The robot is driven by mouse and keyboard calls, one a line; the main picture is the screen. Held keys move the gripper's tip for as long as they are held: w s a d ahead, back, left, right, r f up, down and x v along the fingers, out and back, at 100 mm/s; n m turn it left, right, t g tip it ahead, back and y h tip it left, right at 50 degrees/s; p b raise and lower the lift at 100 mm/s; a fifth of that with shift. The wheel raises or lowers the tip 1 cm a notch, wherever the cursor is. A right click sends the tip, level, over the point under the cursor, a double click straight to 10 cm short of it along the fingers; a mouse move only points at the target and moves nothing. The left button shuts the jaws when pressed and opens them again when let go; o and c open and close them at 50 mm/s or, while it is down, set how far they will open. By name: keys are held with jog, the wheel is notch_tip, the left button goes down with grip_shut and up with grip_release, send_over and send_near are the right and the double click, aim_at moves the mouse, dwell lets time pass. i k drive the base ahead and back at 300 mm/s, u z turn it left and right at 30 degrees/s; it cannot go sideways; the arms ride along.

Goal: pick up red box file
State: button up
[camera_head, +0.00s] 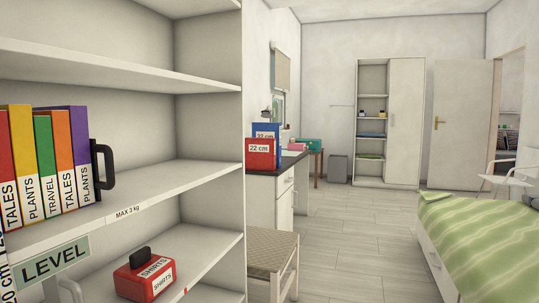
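A red box file (261,154) with a white "22 cm" label stands on the near end of the dark desk top (282,163), beyond the shelf unit. A taller blue box file (266,130), also labelled, stands just behind it. A second red box (145,276), marked "SHIRTS" and with a black handle on top, sits on the lower shelf in the foreground. My gripper is not in view, so its state and distance from these boxes do not show.
A white shelf unit (209,82) fills the left foreground, with several books (45,160) and a black handle-shaped object (103,170). A woven-seat stool (270,252) stands before the desk. A green-covered bed (490,235) is at right. Floor (365,235) between is clear.

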aim_at(261, 153)
jog(key=z, duration=0.4)
jog(key=i, duration=3.35)
jog(key=u, duration=0.3)
